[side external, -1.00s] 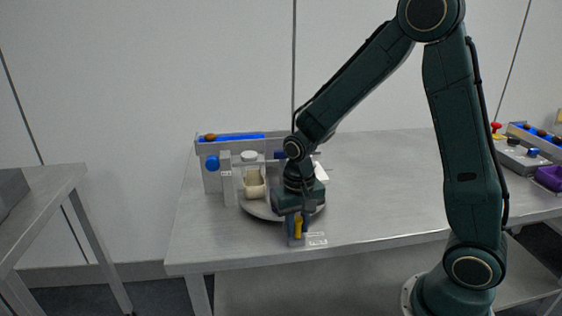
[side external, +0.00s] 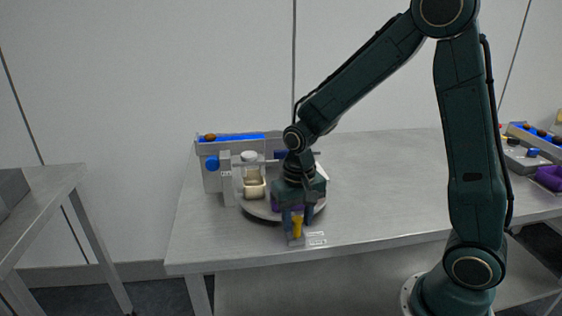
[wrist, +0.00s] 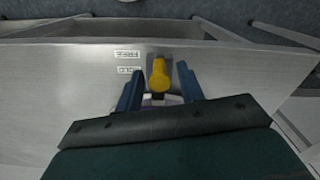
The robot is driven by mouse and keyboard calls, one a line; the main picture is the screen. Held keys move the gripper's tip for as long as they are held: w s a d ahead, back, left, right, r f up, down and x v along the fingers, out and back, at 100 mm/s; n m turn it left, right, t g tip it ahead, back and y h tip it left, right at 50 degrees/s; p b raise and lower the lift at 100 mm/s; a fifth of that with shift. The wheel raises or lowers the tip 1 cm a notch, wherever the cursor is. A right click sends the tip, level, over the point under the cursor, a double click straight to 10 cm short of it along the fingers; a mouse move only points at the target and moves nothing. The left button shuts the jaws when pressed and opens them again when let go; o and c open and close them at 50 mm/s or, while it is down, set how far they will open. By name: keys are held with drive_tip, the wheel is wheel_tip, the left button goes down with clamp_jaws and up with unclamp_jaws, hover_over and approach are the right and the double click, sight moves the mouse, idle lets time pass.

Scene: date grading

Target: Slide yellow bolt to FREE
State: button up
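The yellow bolt (side external: 297,225) stands on a small grey mount at the front edge of the table. In the wrist view the bolt (wrist: 159,75) lies between the two blue fingers of my gripper (wrist: 160,84), with a gap on each side. My gripper (side external: 297,218) points down, open, with its fingers around the bolt's upper part; touching is not seen. Two small labels sit beside the bolt: FREE (wrist: 127,54) nearer the table edge, and a second one (wrist: 129,70), its word hard to read. The bolt's head is closer to the second label's level.
A round grey turntable (side external: 262,212) stands just behind, with a cream cup (side external: 254,189) and a purple container partly hidden by my gripper. A grey rail with a blue channel (side external: 233,138) is behind it. The table's right middle (side external: 390,190) is clear.

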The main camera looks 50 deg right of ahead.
sight(298, 220)
wheel_tip(298, 220, up, 12)
idle(0.5)
drive_tip(key=shift+s, duration=0.1)
drive_tip(key=s+r+n+t, duration=0.2)
drive_tip(key=s+n, duration=0.1)
drive_tip(key=s, duration=0.5)
drive_tip(key=s+r+n+t, duration=0.3)
drive_tip(key=s, duration=0.5)
drive_tip(key=shift+a+r+t, duration=0.2)
drive_tip(key=shift+a+t, duration=0.1)
drive_tip(key=shift+a, duration=0.05)
